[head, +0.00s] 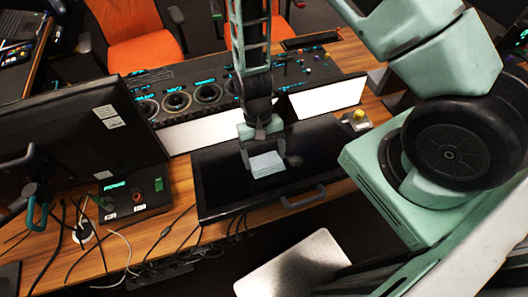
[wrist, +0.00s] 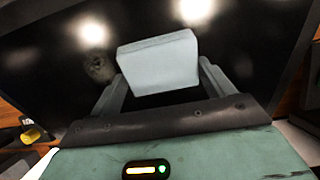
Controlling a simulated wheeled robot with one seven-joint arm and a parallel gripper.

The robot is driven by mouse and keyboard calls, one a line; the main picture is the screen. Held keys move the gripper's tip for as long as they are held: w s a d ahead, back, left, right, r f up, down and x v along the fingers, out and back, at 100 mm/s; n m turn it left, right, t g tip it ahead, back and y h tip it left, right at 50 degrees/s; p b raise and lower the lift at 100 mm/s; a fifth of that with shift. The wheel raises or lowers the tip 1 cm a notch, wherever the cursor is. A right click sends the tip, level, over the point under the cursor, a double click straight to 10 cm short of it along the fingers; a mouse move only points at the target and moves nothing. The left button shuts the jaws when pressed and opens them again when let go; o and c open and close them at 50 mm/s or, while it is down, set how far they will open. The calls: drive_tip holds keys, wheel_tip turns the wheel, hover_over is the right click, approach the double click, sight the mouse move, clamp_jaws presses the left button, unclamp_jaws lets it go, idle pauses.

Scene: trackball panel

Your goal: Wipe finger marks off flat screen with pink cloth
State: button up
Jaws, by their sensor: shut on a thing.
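The flat screen (head: 225,188) lies dark and glossy on the wooden desk, with a grey handle on its near edge. My gripper (head: 264,160) is above the screen, shut on a pale blue-grey block-like pad (head: 267,166). No pink cloth shows; this pad is in the cloth's place. In the wrist view the pad (wrist: 158,63) sits between the two fingers of my gripper (wrist: 160,85), with the screen (wrist: 255,50) behind it. A dull brownish smudge (wrist: 99,68) shows on the screen left of the pad. I cannot tell whether the pad touches the screen.
A dark monitor (head: 75,130) stands at the left, with a small control box (head: 130,197) and loose cables before it. White panels (head: 325,98) and a console with several dials (head: 175,101) lie behind the screen. A yellow-knobbed box (head: 357,119) is at its right.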

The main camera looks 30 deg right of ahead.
sight(277, 155)
drive_tip(key=shift+d+f, duration=0.1)
drive_tip(key=shift+s+d, duration=0.35)
drive_tip(key=shift+d, duration=1.35)
drive_tip(key=shift+s+d, duration=0.4)
drive_tip(key=shift+d, duration=1.3)
drive_tip(key=shift+s+d, duration=0.35)
drive_tip(key=shift+d, duration=1.35)
drive_tip(key=shift+f, duration=0.1)
drive_tip(key=shift+w+a+r, duration=0.1)
drive_tip(key=shift+w+a, duration=0.15)
drive_tip(key=shift+a, duration=0.9)
drive_tip(key=shift+w+a+r, duration=0.1)
drive_tip(key=shift+w+a, duration=0.15)
drive_tip(key=shift+a, duration=0.95)
drive_tip(key=shift+w+a, duration=0.25)
drive_tip(key=shift+a, duration=0.9)
drive_tip(key=shift+w+a+f, duration=0.1)
drive_tip(key=shift+w+a, duration=0.05)
drive_tip(key=shift+a, duration=0.75)
drive_tip(key=shift+w+a+f, duration=0.1)
drive_tip(key=shift+a, duration=0.75)
drive_tip(key=shift+r, duration=0.1)
drive_tip(key=p+v, duration=0.4)
drive_tip(key=v, duration=0.2)
